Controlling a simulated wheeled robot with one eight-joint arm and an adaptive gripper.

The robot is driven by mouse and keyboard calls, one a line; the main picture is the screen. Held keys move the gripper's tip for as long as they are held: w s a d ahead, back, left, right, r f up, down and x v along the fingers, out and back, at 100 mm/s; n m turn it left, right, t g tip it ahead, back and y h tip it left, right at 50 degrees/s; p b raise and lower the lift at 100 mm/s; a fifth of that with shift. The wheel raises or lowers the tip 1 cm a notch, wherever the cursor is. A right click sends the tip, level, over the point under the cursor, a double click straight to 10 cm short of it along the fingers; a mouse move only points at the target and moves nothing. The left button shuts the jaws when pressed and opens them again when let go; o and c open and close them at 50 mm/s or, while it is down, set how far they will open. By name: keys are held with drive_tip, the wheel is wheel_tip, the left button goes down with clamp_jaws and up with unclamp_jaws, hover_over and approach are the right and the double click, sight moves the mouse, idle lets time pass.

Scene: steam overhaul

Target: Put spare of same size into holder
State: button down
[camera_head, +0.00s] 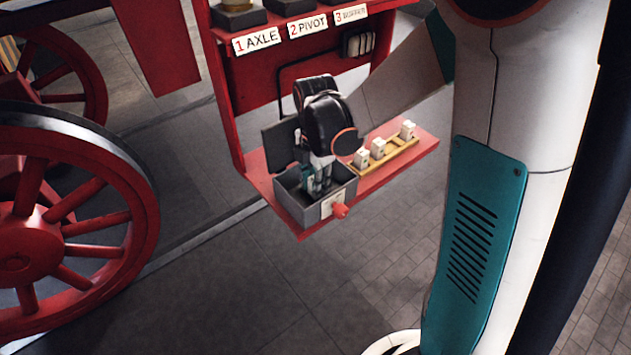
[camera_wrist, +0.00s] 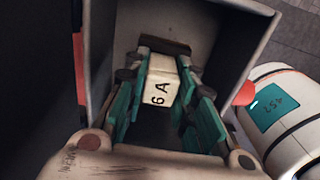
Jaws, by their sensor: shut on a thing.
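My gripper (camera_head: 319,182) reaches down into the open grey box (camera_head: 289,190) on the red shelf. In the wrist view, my gripper (camera_wrist: 164,72) has its teal fingers shut on a cream block marked "6 A" (camera_wrist: 161,82). The block is inside the box walls (camera_wrist: 222,45); a brown piece (camera_wrist: 165,45) lies just beyond its far end. I cannot tell whether the block is seated in anything. In the head view the fingers and box wall hide it. Several small white spares (camera_head: 378,148) stand in a yellow rack (camera_head: 395,153) right of the box.
The box's dark lid (camera_head: 282,145) stands open behind it. A red knob (camera_head: 340,211) sticks out at the box's front. Signs reading axle (camera_head: 257,41) and pivot (camera_head: 308,27) hang above. A red spoked wheel (camera_head: 75,225) stands at the left.

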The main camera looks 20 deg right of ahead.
drive_tip(key=c, duration=1.2)
unclamp_jaws()
drive_tip(key=shift+c, duration=0.2)
drive_tip(key=shift+r, duration=0.1)
wheel_tip(320, 180, up, 12)
